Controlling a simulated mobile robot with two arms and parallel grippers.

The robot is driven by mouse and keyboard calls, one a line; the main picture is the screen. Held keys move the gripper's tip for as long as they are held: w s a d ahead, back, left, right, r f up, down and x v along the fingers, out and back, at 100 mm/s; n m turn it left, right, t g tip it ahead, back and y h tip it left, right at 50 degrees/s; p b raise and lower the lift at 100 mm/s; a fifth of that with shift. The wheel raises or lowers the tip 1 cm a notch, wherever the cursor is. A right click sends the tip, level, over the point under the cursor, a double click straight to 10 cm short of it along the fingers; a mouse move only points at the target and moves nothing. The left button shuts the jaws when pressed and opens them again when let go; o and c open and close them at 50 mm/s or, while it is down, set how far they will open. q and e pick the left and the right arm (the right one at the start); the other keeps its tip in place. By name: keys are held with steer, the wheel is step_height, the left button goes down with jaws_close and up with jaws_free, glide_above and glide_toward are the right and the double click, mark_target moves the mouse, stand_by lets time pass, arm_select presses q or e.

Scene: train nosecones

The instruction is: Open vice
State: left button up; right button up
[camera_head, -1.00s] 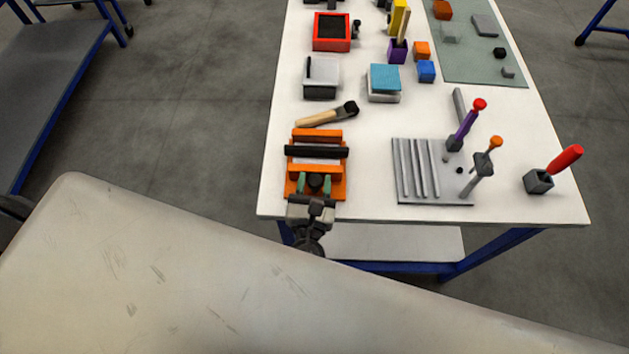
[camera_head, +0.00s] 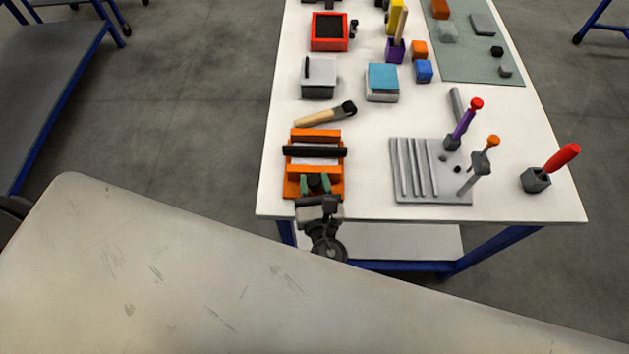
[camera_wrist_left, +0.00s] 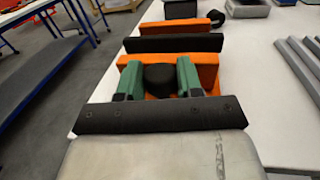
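The orange vice (camera_head: 299,189) stands at the near left corner of the white table. A black bar (camera_head: 315,152) lies across it, with a pale strip visible between the bar and the orange front jaw (camera_head: 313,173). The black round knob (camera_wrist_left: 160,78) faces me at the vice's near end. My left gripper (camera_head: 316,183) is at this knob, its green fingers on either side. In the left wrist view, the fingers (camera_wrist_left: 160,82) appear to touch both sides of the knob, though the contact is partly hidden. My right gripper is not in view.
A wooden-handled tool (camera_head: 325,114) lies just behind the vice. A grey grooved plate (camera_head: 430,170) is to its right, with upright tools near it. Grey and red boxes stand farther back. Bare tabletop separates the vice from the grooved plate.

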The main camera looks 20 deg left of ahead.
arm_select(q)
steer(key=o, duration=0.4)
steer(key=b+v, duration=0.2)
steer(key=v, duration=0.8)
steer(key=shift+s+d+b, duration=0.2)
steer(key=shift+s+b, duration=0.15)
